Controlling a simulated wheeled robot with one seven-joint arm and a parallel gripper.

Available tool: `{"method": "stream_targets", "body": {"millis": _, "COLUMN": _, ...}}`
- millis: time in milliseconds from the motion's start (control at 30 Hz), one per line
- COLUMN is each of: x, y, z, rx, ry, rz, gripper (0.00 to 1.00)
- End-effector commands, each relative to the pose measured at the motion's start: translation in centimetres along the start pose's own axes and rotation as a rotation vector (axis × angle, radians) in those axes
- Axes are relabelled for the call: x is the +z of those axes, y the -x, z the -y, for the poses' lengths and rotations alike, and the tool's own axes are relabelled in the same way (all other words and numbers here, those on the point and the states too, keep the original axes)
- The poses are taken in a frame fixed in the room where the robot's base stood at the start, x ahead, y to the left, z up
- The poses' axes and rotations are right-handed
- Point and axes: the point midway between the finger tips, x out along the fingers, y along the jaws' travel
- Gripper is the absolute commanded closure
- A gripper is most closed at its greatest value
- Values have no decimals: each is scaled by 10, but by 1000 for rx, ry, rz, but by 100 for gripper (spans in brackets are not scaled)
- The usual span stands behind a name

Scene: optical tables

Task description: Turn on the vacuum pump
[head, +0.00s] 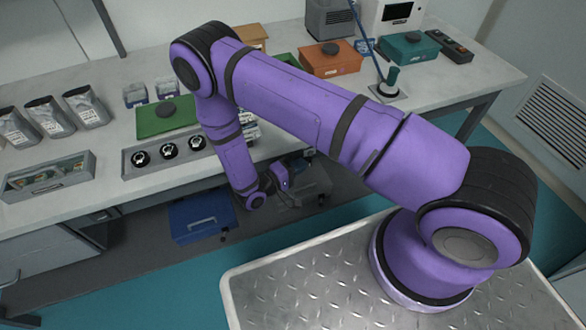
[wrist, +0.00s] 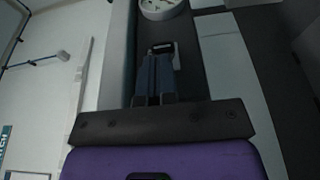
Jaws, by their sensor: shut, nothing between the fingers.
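A dark grey machine (head: 316,186), which looks like the vacuum pump, sits low under the workbench, partly hidden behind my wrist. Its switch cannot be made out. My gripper (wrist: 160,48) is shut and empty in the wrist view, its two fingers side by side. In the head view my arm reaches down past the bench's front edge, with its end beside the grey machine. Whether the fingers touch anything cannot be told. A pale round part (wrist: 162,7) shows just beyond the fingertips in the wrist view.
A blue case (head: 202,215) stands left of my wrist under the workbench (head: 75,205). The bench overhang is close to my forearm. On top are a tray with three round black items (head: 168,151), a green box (head: 165,119), an orange box (head: 331,60) and several pouches (head: 86,107).

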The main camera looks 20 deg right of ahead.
Motion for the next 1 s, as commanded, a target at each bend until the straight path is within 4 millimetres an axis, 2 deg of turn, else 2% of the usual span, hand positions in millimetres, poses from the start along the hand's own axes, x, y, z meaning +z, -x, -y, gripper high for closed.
{"method": "stream_targets", "body": {"millis": 433, "x": 1, "y": -1, "z": 0, "rx": 0, "ry": 1, "rz": -9, "gripper": 100}}
{"method": "stream_targets", "body": {"millis": 1000, "x": 6, "y": -2, "z": 0, "rx": 0, "ry": 1, "rz": -108, "gripper": 100}}
